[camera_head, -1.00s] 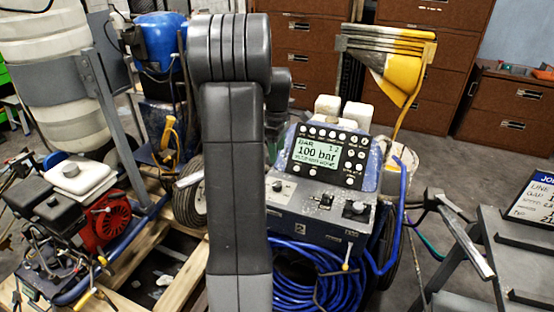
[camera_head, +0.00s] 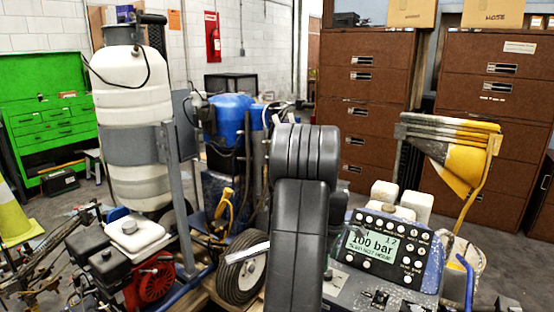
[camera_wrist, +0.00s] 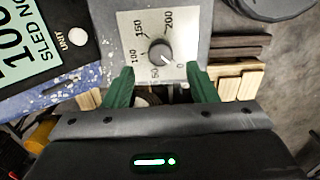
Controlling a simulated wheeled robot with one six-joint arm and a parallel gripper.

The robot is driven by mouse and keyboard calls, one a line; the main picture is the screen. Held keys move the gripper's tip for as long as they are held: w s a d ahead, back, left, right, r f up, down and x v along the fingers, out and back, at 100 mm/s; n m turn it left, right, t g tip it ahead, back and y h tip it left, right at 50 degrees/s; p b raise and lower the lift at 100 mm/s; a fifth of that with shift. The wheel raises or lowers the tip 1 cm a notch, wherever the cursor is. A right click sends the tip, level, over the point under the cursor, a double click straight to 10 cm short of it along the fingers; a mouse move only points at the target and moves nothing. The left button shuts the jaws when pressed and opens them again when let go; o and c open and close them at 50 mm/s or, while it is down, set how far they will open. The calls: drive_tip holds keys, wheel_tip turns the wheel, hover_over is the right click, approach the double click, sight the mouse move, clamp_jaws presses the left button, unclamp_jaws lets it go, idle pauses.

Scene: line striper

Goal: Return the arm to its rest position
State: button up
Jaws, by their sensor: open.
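My gripper (camera_wrist: 160,84) shows in the wrist view with its two green fingers spread apart and nothing between them. Just beyond the fingertips is a dark pressure knob (camera_wrist: 161,53) on a light dial plate marked 0 to 200; whether they touch the panel I cannot tell. My arm (camera_head: 298,215) stands upright in the middle of the head view, and the gripper is hidden there.
Left are a red-and-black engine (camera_head: 152,284), a tall white tank (camera_head: 135,95) and a wheel (camera_head: 243,270). A yellow-and-grey folded item (camera_head: 450,150) hangs at right before brown cabinets (camera_head: 480,80). A green tool cabinet (camera_head: 45,120) and traffic cone (camera_head: 14,215) stand far left.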

wheel_tip(320, 180, down, 6)
drive_tip(key=shift+r, duration=0.25)
drive_tip(key=shift+r, duration=0.1)
